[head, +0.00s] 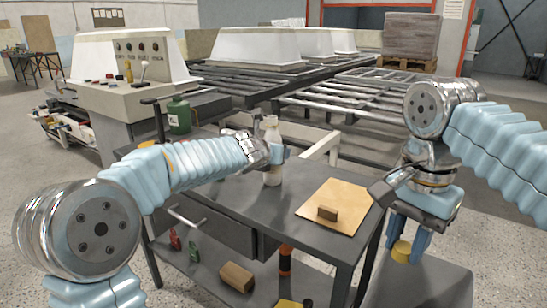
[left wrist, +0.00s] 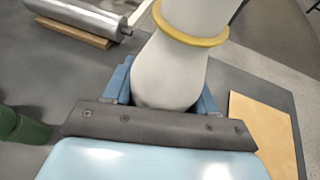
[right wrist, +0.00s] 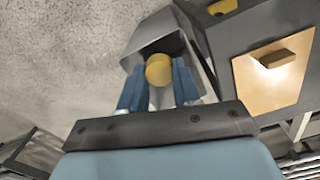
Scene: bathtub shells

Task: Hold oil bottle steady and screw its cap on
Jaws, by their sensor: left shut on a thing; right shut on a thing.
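The oil bottle (head: 272,177) is whitish and stands upright on the grey table. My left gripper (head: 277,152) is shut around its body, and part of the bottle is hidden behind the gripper. In the left wrist view the pale bottle (left wrist: 172,62) sits between the blue fingers, with a yellow ring (left wrist: 190,32) round its neck; its top is out of frame. The yellow cap (head: 401,251) is in my right gripper (head: 405,243), right of the table. In the right wrist view the cap (right wrist: 159,70) is between the fingertips, apart from the bottle.
A grey open container (right wrist: 158,42) lies beyond the cap in the right wrist view. A tan board (head: 325,222) with a brown block (head: 327,214) lies on the table's right part. A green canister (head: 179,115) stands at the back left. The lower shelf holds several small items.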

